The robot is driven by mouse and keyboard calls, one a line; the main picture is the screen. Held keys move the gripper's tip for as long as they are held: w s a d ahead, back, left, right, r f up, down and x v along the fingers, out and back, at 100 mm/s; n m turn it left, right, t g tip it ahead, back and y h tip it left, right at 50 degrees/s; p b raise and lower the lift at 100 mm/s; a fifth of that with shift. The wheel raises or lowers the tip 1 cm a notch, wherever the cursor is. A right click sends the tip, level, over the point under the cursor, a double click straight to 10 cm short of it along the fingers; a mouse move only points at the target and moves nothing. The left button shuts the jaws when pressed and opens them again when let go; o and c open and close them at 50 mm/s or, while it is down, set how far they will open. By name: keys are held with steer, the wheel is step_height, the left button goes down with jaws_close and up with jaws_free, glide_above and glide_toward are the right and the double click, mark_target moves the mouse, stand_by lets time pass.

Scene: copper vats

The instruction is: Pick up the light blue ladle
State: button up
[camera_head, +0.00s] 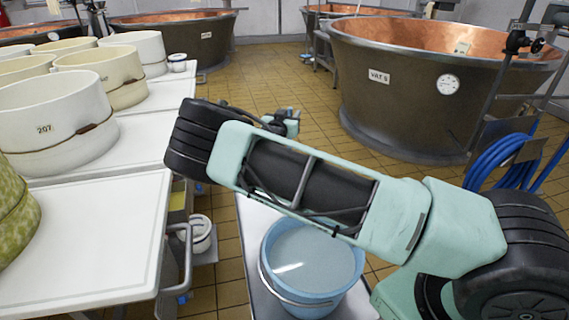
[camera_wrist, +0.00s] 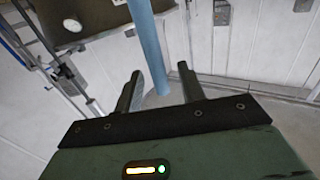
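In the wrist view my gripper (camera_wrist: 160,72) has its two dark fingers spread apart, with a gap between them. A light blue bar (camera_wrist: 147,35), which looks like the ladle's handle, runs from the top edge down to the gap between the fingers. Clear space shows on both sides of the bar; I cannot tell whether it is between the fingers or beyond them. No ladle bowl shows. In the head view my arm crosses the middle, and its far end (camera_head: 285,122) is small and partly hidden, with a bit of blue beside it.
A light blue bucket (camera_head: 312,299) of pale liquid stands on a white surface (camera_head: 257,225) below my arm. White tables (camera_head: 95,235) with round moulds (camera_head: 52,120) fill the left. A copper vat (camera_head: 405,95) and blue hose (camera_head: 505,160) are at right. Tiled floor lies between.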

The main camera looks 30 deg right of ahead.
steer(key=shift+w+d, duration=0.4)
steer(key=shift+d, duration=0.05)
jaws_close()
steer(key=shift+r, duration=0.15)
